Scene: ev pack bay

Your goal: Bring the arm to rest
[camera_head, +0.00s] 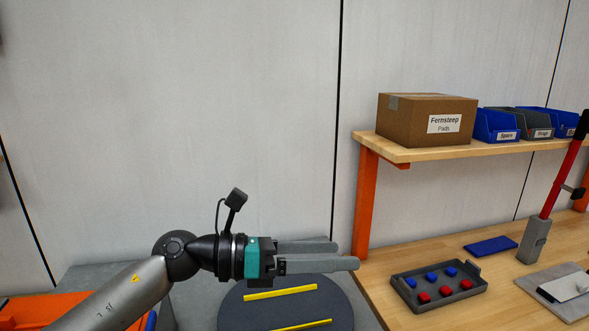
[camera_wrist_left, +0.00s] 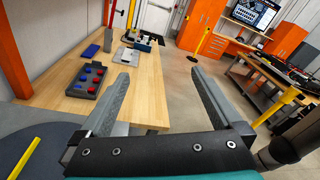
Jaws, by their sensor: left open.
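My left gripper (camera_head: 345,255) reaches in from the left in the head view, with its two long grey fingers pointing right. In the left wrist view the fingers (camera_wrist_left: 165,80) are spread wide apart with nothing between them. The gripper is above the dark round plate (camera_head: 240,314) with yellow strips (camera_head: 280,292), near the left end of the wooden bench (camera_head: 385,287). It looks clear of the bench and holds nothing. My right gripper is not in either view.
A grey tray (camera_head: 421,303) with red and blue pieces sits on the bench right of the gripper. Behind are a blue pad (camera_head: 490,246) and a red-handled tool (camera_head: 563,175). A shelf (camera_head: 430,152) on orange posts carries a cardboard box (camera_head: 405,120) and blue and grey bins (camera_head: 495,126).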

